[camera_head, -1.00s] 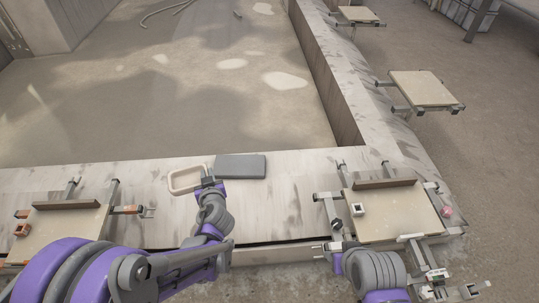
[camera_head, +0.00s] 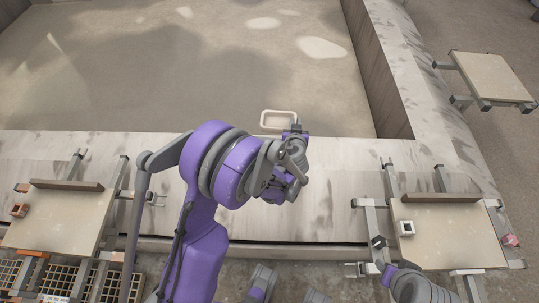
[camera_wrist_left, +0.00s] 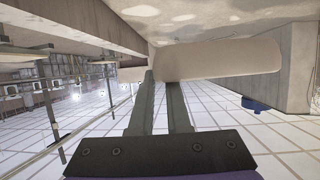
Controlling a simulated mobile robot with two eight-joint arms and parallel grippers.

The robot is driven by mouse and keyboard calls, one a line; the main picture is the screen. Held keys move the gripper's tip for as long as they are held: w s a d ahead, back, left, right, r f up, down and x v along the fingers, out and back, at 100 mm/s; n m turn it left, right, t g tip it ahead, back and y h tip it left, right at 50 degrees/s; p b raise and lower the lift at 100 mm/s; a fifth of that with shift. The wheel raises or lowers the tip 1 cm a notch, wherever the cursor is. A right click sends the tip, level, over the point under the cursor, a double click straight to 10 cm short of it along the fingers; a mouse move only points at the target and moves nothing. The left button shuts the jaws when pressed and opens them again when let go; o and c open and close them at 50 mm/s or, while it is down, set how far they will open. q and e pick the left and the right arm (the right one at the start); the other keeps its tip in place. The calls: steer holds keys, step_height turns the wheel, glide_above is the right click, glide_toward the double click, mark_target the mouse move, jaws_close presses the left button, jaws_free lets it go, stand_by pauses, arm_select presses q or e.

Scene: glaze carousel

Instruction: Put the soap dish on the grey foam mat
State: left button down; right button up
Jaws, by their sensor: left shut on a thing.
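The soap dish (camera_head: 264,120) is a pale, open rectangular dish with rounded corners. In the head view it is held up at the far edge of the pale ledge, in front of the sunken floor. My left gripper (camera_head: 296,127) is shut on its right side. In the left wrist view the fingers (camera_wrist_left: 160,78) meet the pale dish wall (camera_wrist_left: 220,60). The grey foam mat is not visible now; my left arm covers the middle of the ledge.
The ledge right of my left arm (camera_head: 335,185) is bare.

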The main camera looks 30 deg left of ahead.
arm_select(q)
steer(key=shift+n+y, duration=0.3)
steer(key=shift+y, duration=0.1)
steer(key=w+a+f+b, duration=0.1)
steer(key=w+f+b, duration=0.1)
steer(key=f, duration=0.5)
steer(key=w+a+f+b, duration=0.2)
steer(key=f+b, duration=0.1)
steer(key=f, duration=0.5)
steer(key=w+a+f+b, duration=0.2)
steer(key=f+b, duration=0.1)
steer(key=f, duration=0.4)
steer(key=shift+w+f, duration=0.2)
steer(key=shift+f+b, duration=0.6)
steer(key=shift+f, duration=1.65)
arm_select(e)
step_height(320, 180, down, 13)
steer(key=shift+w+g, duration=0.3)
arm_select(q)
steer(key=shift+f, duration=0.1)
steer(key=c, duration=0.9)
jaws_free()
